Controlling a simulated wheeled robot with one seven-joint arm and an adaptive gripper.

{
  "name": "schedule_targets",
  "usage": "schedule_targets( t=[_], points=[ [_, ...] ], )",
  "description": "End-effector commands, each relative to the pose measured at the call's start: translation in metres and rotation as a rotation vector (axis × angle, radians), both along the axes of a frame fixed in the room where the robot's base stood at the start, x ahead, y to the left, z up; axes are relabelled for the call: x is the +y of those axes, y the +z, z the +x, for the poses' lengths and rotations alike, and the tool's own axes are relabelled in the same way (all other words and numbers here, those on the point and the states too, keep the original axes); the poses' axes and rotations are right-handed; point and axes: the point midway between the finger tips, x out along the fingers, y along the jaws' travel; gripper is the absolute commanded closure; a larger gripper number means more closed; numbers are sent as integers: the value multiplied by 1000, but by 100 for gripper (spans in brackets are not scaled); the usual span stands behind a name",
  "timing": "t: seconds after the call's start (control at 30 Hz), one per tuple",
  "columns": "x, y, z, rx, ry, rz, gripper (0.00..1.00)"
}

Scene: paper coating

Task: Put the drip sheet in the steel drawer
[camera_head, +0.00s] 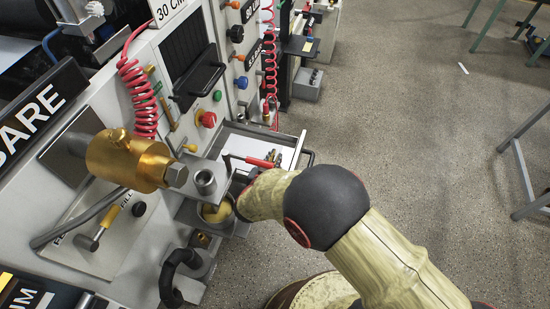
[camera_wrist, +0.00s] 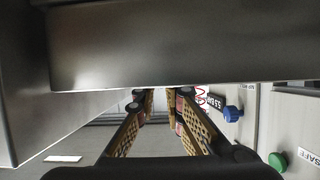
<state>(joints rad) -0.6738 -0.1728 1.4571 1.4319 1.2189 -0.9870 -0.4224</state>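The steel drawer (camera_head: 290,137) stands open from the machine front in the head view, just beyond my arm. A pale flat surface (camera_head: 287,151) shows inside it; I cannot tell whether this is the drip sheet or the drawer floor. My gripper (camera_wrist: 163,96) shows in the wrist view with two perforated tan fingers spread apart and nothing visible between them. A broad grey metal piece (camera_wrist: 180,45) crosses close above the fingers, probably part of the drawer. In the head view my arm largely hides the gripper beside the drawer. I cannot make out the drip sheet for certain.
A red-handled tool (camera_head: 258,162) lies at the drawer's near side. Red coiled hoses (camera_head: 139,97) hang along the panel. The speckled floor (camera_head: 410,130) at right is mostly clear.

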Motion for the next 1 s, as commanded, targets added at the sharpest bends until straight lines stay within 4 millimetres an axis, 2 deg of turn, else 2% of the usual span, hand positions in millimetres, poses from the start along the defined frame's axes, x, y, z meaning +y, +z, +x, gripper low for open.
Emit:
schedule_targets(
  t=[0.2,0.57,0.67,1.0],
  points=[
    [0,0,0,0,0,1,76],
    [0,4,0,-1,1,1,76],
    [5,10,-11,1,2,0,76],
    [27,38,-71,0,4,-1,76]
  ],
)
